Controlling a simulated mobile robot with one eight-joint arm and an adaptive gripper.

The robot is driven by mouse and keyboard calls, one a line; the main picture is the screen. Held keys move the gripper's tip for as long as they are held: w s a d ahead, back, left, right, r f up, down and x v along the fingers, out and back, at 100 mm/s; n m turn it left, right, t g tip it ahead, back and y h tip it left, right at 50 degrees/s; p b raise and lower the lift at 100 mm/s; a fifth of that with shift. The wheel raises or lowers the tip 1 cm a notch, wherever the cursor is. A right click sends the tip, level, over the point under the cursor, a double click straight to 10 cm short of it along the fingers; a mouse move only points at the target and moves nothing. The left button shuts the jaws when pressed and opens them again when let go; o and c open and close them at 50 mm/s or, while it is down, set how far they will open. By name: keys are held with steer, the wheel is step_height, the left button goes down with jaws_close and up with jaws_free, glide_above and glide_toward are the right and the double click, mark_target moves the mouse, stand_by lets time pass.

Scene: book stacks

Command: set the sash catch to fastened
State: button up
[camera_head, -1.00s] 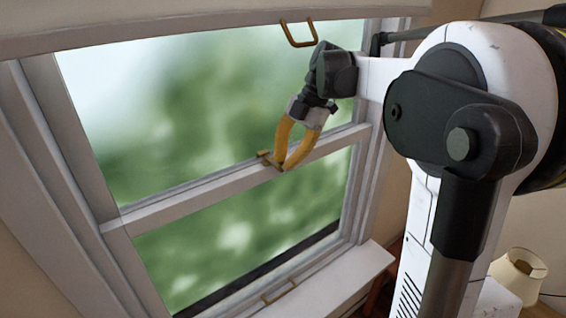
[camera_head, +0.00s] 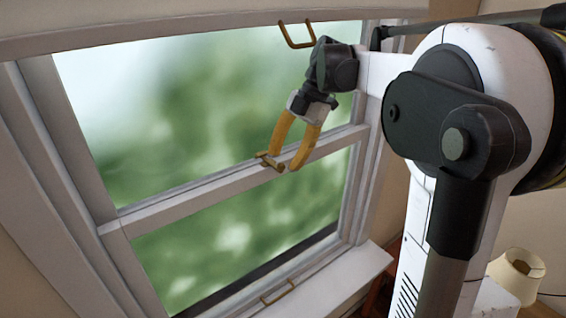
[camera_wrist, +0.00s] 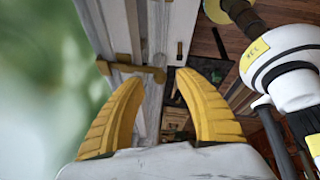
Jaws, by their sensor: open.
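The sash catch (camera_head: 268,160) is a small brass piece on the meeting rail (camera_head: 205,196) of the window. In the wrist view, the catch (camera_wrist: 132,70) shows as a short brass bar with raised ends, lying just beyond the left fingertip. My gripper (camera_head: 284,165) has two yellow fingers, spread apart and empty, at the rail. One fingertip is close beside the catch and partly overlaps it in the head view; I cannot tell whether they touch. I cannot tell whether the catch is fastened.
A brass handle (camera_head: 297,34) hangs near the window's top, and another (camera_head: 277,292) is low on the window. The sill (camera_head: 345,275) lies below. A lamp (camera_head: 517,275) stands at the lower right. Space on the room side of the rail is open.

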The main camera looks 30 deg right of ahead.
steer(key=s+d+r, duration=0.1)
steer(key=d+r, duration=0.2)
steer(key=d, duration=1)
steer(key=shift+s+d+r, duration=0.15)
steer(key=shift+s+d, duration=0.1)
steer(key=s+a+f+m+t+h+b, duration=0.1)
steer(key=s+a+f+m+h+b, duration=0.15)
steer(key=a+f+m+b, duration=0.45)
steer(key=s+a+f+m+t+h+b, duration=0.1)
steer(key=s+a+f+m+b, duration=0.25)
steer(key=a+f+b, duration=0.9)
steer(key=s+a+f+m+t+b, duration=0.1)
steer(key=s+a+f+m+b, duration=0.1)
steer(key=f, duration=0.6)
steer(key=s+a+f+m+t+h+b, duration=0.1)
steer(key=s+a+f+m+t+b, duration=0.1)
steer(key=s+f+m+b, duration=0.2)
steer(key=s+a+f+m+t+b, duration=0.1)
steer(key=f+m+b, duration=0.4)
steer(key=f, duration=0.8)
steer(key=shift+s+a+f+m+t+b, duration=0.35)
steer(key=shift+s+a+b, duration=0.55)
steer(key=shift+s+b, duration=0.3)
